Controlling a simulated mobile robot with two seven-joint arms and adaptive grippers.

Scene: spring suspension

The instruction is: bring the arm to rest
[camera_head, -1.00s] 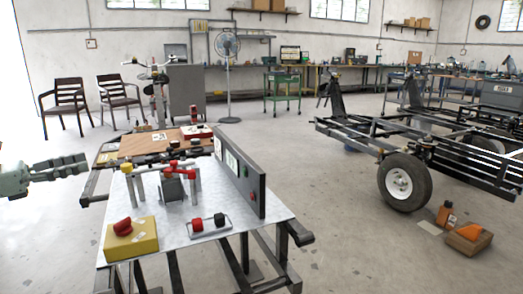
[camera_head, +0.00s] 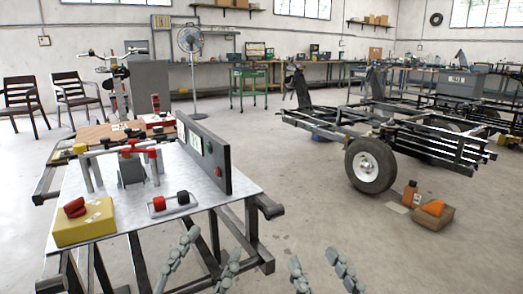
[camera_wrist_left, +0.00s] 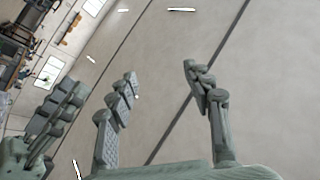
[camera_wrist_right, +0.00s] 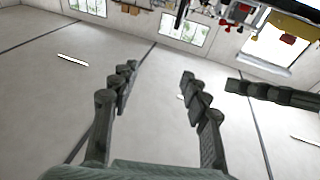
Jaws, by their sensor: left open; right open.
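My left gripper (camera_head: 204,258) and my right gripper (camera_head: 322,268) stand side by side at the bottom edge of the head view, in front of the worktable (camera_head: 215,190) and to its right. Both are open with nothing between the fingers, as the left wrist view (camera_wrist_left: 160,85) and the right wrist view (camera_wrist_right: 158,82) also show. Each wrist view has fingers of the other gripper at its side. Neither gripper touches anything in view. Most of both arms is out of the head view.
The worktable carries a yellow box (camera_head: 85,228) with a red part, a grey block (camera_head: 131,172) under red-topped fittings, and an upright dark panel (camera_head: 205,152). Open floor lies between.

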